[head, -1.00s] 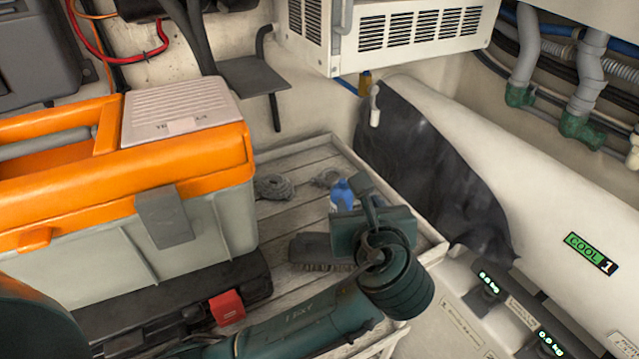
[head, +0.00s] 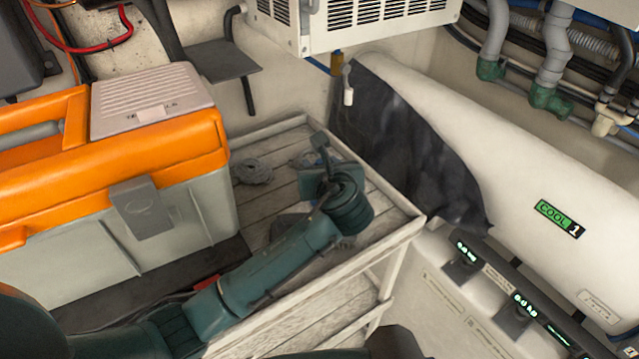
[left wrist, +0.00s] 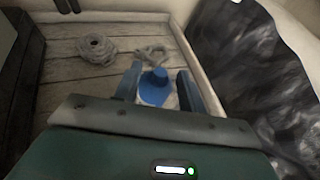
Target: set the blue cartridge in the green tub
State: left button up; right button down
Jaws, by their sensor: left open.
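The blue cartridge (left wrist: 155,86) stands on the slatted wooden shelf and shows in the left wrist view, between the two fingers of my left gripper (left wrist: 159,91). The fingers are open, with one on each side of it; I cannot tell whether either touches it. In the head view my left gripper (head: 322,168) is over the far part of the shelf and hides the cartridge. I see no green tub in either view. My right gripper is not in view.
An orange and grey toolbox (head: 180,205) fills the left. Coiled rope (head: 251,171) lies on the shelf (head: 385,235), which has a raised rim. A dark cloth (head: 400,150) and a white cylinder (head: 500,160) stand to the right. A vented white box (head: 365,18) hangs above.

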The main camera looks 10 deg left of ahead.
pick_arm(q)
jog(key=shift+w+a+f, duration=0.1)
jog(key=shift+w+a, duration=0.05)
jog(key=shift+w, duration=0.15)
jog(key=shift+c, duration=0.3)
grip_shut()
